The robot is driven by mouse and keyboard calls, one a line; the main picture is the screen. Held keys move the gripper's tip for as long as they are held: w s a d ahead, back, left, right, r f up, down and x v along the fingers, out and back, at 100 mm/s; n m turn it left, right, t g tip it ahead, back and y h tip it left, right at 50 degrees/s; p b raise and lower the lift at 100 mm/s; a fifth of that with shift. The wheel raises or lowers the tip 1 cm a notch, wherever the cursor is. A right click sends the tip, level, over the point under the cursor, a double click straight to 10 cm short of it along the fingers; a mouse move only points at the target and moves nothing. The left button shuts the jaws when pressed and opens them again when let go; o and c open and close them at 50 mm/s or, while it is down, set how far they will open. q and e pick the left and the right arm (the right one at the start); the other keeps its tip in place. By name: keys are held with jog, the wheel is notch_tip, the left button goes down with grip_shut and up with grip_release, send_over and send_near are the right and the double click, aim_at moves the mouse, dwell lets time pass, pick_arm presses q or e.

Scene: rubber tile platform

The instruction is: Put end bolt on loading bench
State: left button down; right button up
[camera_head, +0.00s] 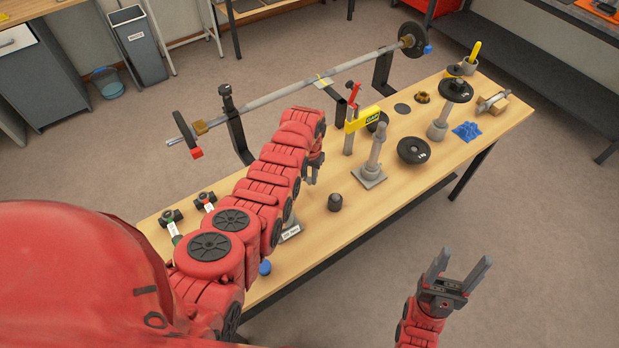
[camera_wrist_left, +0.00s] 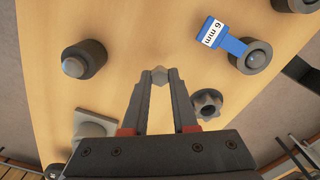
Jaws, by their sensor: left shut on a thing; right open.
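My left gripper (camera_head: 314,168) is over the wooden loading bench (camera_head: 310,235). In the left wrist view its fingers (camera_wrist_left: 159,90) are shut on a small grey hexagonal piece, the end bolt (camera_wrist_left: 159,75), at their tips. Only its hex end shows; the bolt cannot be made out in the head view. The bench top lies behind it in the wrist view (camera_wrist_left: 140,25), and I cannot tell whether the bolt touches it. My right gripper (camera_head: 454,272) is open and empty, off the bench's front edge at lower right.
A barbell (camera_head: 290,88) lies along the bench's back side. A post on a square base (camera_head: 373,160), a dark cylinder (camera_head: 335,202) and black discs (camera_head: 413,150) stand right of my left gripper. A blue-tagged ring (camera_wrist_left: 250,56) and a star knob (camera_wrist_left: 208,104) are close by.

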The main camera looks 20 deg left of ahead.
pick_arm(q)
jog(key=shift+w+f, duration=0.1)
jog(key=shift+f, duration=0.7)
jog(key=shift+f+b, duration=0.35)
jog(key=shift+b, duration=0.05)
jog(key=c, duration=0.7)
grip_release()
